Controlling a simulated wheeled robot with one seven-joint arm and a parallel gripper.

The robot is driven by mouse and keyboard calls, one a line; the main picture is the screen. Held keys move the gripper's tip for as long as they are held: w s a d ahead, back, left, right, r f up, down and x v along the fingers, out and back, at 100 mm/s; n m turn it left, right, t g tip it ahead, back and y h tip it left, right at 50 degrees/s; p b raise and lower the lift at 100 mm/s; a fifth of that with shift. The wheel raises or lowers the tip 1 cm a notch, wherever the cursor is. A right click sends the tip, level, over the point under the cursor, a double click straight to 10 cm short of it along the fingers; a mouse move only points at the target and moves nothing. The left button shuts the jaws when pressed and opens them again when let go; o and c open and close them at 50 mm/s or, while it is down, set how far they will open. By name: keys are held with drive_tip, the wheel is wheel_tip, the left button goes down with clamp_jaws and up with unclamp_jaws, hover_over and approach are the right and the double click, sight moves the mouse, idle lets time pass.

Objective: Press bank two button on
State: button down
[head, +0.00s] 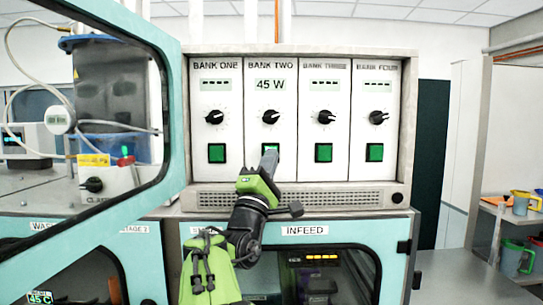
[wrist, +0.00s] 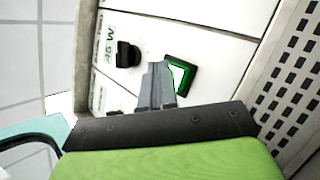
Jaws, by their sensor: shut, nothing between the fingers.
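The bank two panel (head: 270,103) is the second from the left in the row, and its display (head: 270,85) reads 45 W. Its square button (head: 267,149) is mostly hidden behind my gripper (head: 269,156) in the head view. In the wrist view, the bank two button (wrist: 180,75) glows white inside a green-edged dark frame. My gripper (wrist: 158,70) is shut and empty. Its fingertips overlap the button's left edge in the wrist view; I cannot tell whether they touch it. The black bank two knob (head: 270,116) is above the button.
Bank one (head: 217,153), bank three (head: 323,152) and bank four (head: 375,152) buttons are unlit green; their displays show dashes. A teal-framed open door (head: 172,100) stands close on the left. A vent grille (head: 300,198) runs below the panels. Shelves with jugs (head: 520,203) are far right.

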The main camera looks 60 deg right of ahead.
drive_tip(key=s+a, duration=0.1)
drive_tip(key=a+b, duration=0.1)
drive_tip(key=a, duration=0.1)
drive_tip(key=s+a+b, duration=0.1)
drive_tip(key=a, duration=0.1)
drive_tip(key=shift+s, duration=0.3)
drive_tip(key=w+a+f+t+y, duration=0.2)
drive_tip(key=f+y, duration=0.1)
drive_tip(key=f, duration=0.1)
drive_tip(key=w+a+f+m+t+y+b, duration=0.1)
drive_tip(key=w+a+f+t+y, duration=0.1)
drive_tip(key=w+f+y, duration=0.1)
drive_tip(key=w+a+f+m+t+y, duration=0.1)
drive_tip(key=w+a+f+t+y, duration=0.1)
drive_tip(key=f, duration=0.3)
drive_tip(key=shift+w+a+f+t+y, duration=0.3)
drive_tip(key=shift+w+f+t+y, duration=0.1)
drive_tip(key=shift+w+t+y, duration=0.2)
drive_tip(key=a+f+m+y+b, duration=0.1)
drive_tip(key=a+f+y+b, duration=0.1)
drive_tip(key=a+f+y, duration=1.5)
drive_tip(key=s+a+f+g, duration=0.1)
drive_tip(key=s+a+f, duration=0.4)
drive_tip(key=a, duration=0.2)
drive_tip(key=s+a+f+g, duration=0.2)
drive_tip(key=s+a+f, duration=0.3)
drive_tip(key=a, duration=0.3)
drive_tip(key=shift+f, duration=0.55)
